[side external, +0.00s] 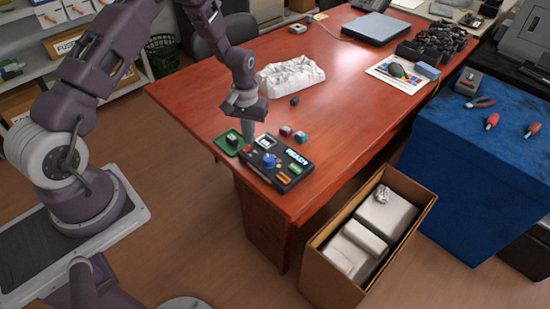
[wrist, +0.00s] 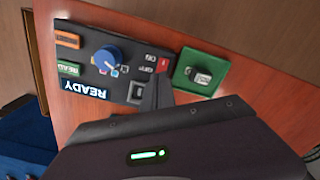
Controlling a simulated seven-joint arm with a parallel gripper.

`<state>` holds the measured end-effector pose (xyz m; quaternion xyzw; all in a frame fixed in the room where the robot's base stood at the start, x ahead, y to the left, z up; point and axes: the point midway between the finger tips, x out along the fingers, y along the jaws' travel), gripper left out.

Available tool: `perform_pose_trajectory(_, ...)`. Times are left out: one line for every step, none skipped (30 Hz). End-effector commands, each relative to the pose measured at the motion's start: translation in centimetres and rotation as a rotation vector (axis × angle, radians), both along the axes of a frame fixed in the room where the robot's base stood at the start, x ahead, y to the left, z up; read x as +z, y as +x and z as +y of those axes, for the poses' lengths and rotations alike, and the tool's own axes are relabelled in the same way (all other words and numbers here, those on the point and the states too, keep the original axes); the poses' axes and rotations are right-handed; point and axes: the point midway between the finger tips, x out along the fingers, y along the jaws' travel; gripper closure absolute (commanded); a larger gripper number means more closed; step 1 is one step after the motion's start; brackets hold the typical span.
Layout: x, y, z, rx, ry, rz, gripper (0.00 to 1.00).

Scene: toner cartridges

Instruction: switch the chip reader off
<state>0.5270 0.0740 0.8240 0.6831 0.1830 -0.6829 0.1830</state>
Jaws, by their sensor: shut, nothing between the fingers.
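The chip reader (side external: 278,163) is a black box near the table's front edge, with a blue knob, a READY label and an orange part. In the wrist view, the chip reader (wrist: 126,88) shows a small red switch (wrist: 162,63) at one end, with ON and OFF printed beside it. The switch's position is not clear. My gripper (side external: 248,143) is shut and empty, pointing down at the switch end of the reader. In the wrist view, my gripper's fingertips (wrist: 158,85) are close to the red switch; I cannot tell whether they touch.
A green tray (side external: 219,146) with a small dark-and-pale item sits beside the reader. A red cube (side external: 285,131) and a blue-grey cube (side external: 300,137) lie behind it. A crumpled white bag (side external: 290,75) lies farther back. An open carton (side external: 325,278) stands on the floor. The table's right-middle is clear.

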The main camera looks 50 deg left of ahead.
Motion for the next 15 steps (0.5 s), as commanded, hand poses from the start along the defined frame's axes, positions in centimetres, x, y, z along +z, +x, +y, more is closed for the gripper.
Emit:
perform_pose_trajectory(-0.08,0.00,0.00,0.000,0.000,0.000,1.00)
perform_pose_trajectory(-0.13,0.00,0.00,0.000,0.000,0.000,1.00)
perform_pose_trajectory(-0.19,0.00,0.00,0.000,0.000,0.000,1.00)
perform_pose_trajectory(-0.23,0.00,0.00,0.000,0.000,0.000,1.00)
perform_pose_trajectory(-0.28,0.00,0.00,0.000,0.000,0.000,1.00)
perform_pose_trajectory(-0.34,0.00,0.00,0.000,0.000,0.000,1.00)
perform_pose_trajectory(-0.39,-0.01,0.00,0.000,0.000,0.001,1.00)
perform_pose_trajectory(-0.44,-0.01,0.00,0.000,0.000,0.001,1.00)
perform_pose_trajectory(-0.50,-0.01,0.00,0.000,0.000,0.001,1.00)
perform_pose_trajectory(-0.55,-0.02,-0.01,0.000,0.000,0.001,1.00)
perform_pose_trajectory(-0.60,-0.02,-0.01,0.000,0.000,0.001,1.00)
perform_pose_trajectory(-0.66,-0.02,-0.01,0.000,0.000,0.001,1.00)
perform_pose_trajectory(-0.71,-0.02,-0.01,0.000,0.000,0.001,1.00)
perform_pose_trajectory(-0.76,-0.03,-0.01,0.000,0.000,0.001,1.00)
perform_pose_trajectory(-0.82,-0.02,0.00,0.000,0.000,0.001,1.00)
